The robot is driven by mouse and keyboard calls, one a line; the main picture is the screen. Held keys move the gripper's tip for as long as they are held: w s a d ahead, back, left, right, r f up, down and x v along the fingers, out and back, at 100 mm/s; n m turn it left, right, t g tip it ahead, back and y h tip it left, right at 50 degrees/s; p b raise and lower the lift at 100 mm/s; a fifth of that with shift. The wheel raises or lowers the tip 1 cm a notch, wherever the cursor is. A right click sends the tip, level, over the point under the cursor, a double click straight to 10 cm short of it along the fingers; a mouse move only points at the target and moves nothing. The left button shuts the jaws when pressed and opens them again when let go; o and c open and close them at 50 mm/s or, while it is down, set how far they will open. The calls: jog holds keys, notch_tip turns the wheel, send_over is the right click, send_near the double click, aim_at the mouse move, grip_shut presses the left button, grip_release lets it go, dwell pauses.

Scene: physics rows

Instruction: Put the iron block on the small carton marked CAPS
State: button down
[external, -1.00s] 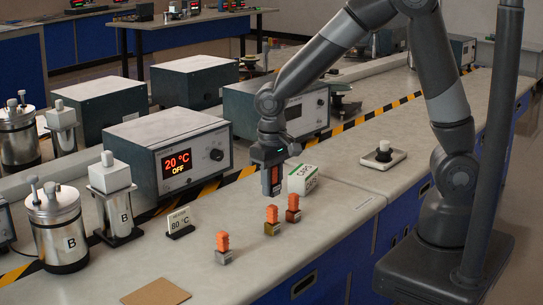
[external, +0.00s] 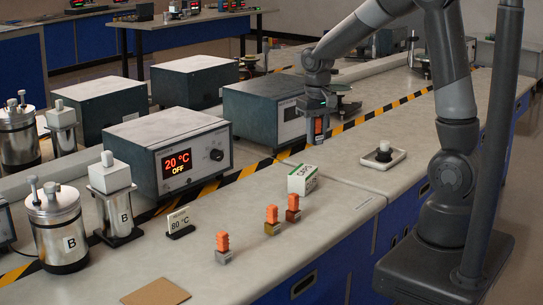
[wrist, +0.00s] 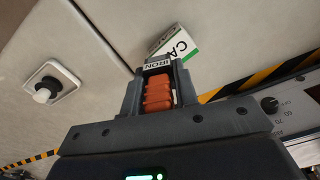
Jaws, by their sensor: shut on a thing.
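My gripper (external: 319,132) is shut on the iron block, raised over the bench beyond and to the right of the small CAPS carton (external: 302,180). In the wrist view the block's orange ribbed handle (wrist: 158,95) sits between the fingers, and its face marked IRON (wrist: 159,66) shows at the fingertips. The white and green carton (wrist: 173,44) shows just past the block in that view, partly hidden by it and the gripper. The carton stands on the bench, apart from the block, with nothing seen on top.
Three other orange-handled blocks, grey (external: 223,256), brass-coloured (external: 272,228) and reddish (external: 293,215), stand in front of the carton. A heater box (external: 170,160) reads 20 °C OFF. A white plate with a black-and-white knob (external: 383,157) lies at right.

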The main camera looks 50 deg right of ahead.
jog(key=s+d+r+m, duration=0.1)
jog(key=s+d+r, duration=0.1)
jog(key=d, duration=0.8)
send_over(303, 170)
jog(key=f, duration=0.7)
jog(key=shift+s+a, duration=0.1)
jog(key=shift+s, duration=0.1)
jog(key=shift+f, duration=2.05)
jog(key=shift+f, duration=0.15)
jog(key=c, duration=1.1)
grip_release()
